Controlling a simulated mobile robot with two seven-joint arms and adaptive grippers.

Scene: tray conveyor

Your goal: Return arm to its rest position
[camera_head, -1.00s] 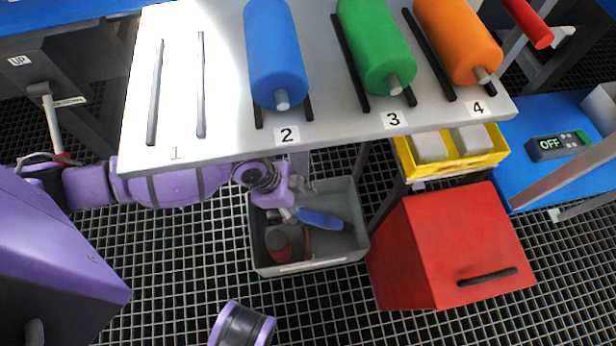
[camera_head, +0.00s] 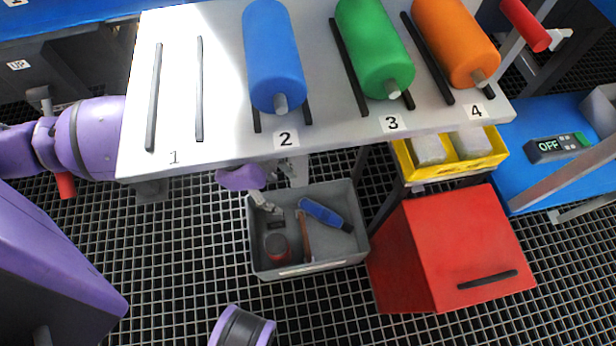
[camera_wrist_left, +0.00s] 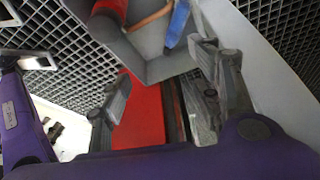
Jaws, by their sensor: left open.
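My left arm (camera_head: 95,140) is purple and comes in from the left, low beside the white table; the table hides part of it. My left gripper (camera_head: 266,204) shows just below the table's front edge, above the back left of the grey bin. In the left wrist view the gripper (camera_wrist_left: 172,95) has its two grey fingers wide apart, with nothing between them. Beyond the fingers are the bin and a red surface. My right gripper is not in view.
The white table (camera_head: 215,150) holds blue, green and orange rollers; slot 1 is empty. The grey bin (camera_head: 312,266) holds a blue-handled tool, a red can and a brown stick. A red box (camera_head: 450,240) and yellow crate (camera_head: 455,170) stand to the right.

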